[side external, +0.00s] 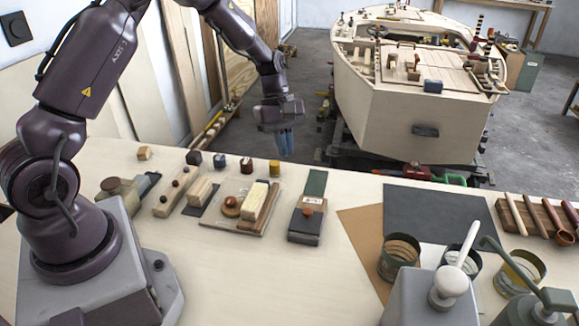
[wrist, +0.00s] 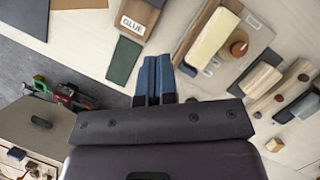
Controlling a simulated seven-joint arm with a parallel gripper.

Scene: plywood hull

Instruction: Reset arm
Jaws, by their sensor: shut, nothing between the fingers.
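My gripper (side external: 286,143) hangs from my raised arm, pointing down, over the far edge of the workbench in the side view. Its two blue fingers are together and hold nothing. In the wrist view the shut fingers (wrist: 154,78) show at the centre, with the bench top beyond them. The workbench (side external: 120,250) is pale wood. No object touches the gripper.
A cream block (side external: 254,200) lies on a board, beside a block with a green strip (side external: 316,184). Small coloured cubes (side external: 219,163) line the far edge. A dark sheet (side external: 436,215), tins (side external: 400,257) and tools (side external: 542,220) lie right. A plywood hull (side external: 400,120) stands beyond.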

